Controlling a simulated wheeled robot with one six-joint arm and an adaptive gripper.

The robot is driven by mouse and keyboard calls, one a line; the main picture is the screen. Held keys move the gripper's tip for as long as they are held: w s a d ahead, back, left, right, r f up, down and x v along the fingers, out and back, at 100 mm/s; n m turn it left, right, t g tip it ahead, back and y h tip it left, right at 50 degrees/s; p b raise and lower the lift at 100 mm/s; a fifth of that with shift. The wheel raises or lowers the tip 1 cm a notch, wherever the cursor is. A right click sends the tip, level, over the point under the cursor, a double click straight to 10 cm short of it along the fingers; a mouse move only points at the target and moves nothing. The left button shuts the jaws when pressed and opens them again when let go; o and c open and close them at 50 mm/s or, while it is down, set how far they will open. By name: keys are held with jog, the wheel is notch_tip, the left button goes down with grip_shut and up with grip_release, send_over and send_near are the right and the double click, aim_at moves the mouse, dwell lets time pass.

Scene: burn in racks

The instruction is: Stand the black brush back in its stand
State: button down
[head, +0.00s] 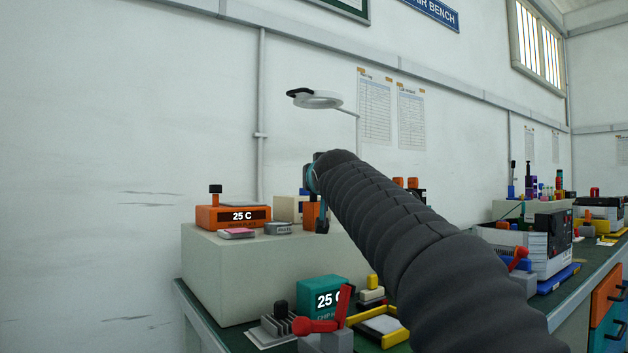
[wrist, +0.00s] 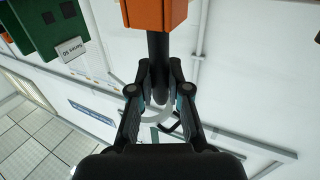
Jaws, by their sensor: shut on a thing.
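My gripper (wrist: 159,70) is shut on a dark upright rod, which I take for the black brush (wrist: 158,48). In the wrist view the rod runs from between the fingertips to an orange block (wrist: 156,14) at the top edge. I cannot tell whether the rod sits in that block or only lines up with it, or whether the block is the stand. In the head view my gripper (head: 322,222) is mostly hidden behind my arm, beside an orange thing (head: 310,214). The brush is not clear there.
An orange unit reading 25 C (head: 234,217) stands on a pale raised block (head: 225,275). A teal unit (head: 322,297), a red-handled clamp (head: 325,325) and a yellow tray (head: 384,335) are in front. A magnifier lamp (head: 318,100) hangs above. A green box (wrist: 52,28) shows upper left in the wrist view.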

jog(key=shift+f, duration=0.15)
jog(key=c, duration=1)
grip_release()
jog(key=shift+c, duration=0.2)
jog(key=shift+s, duration=0.1)
jog(key=s+d, duration=0.1)
jog(key=s, duration=1)
jog(key=shift+s+d, duration=0.35)
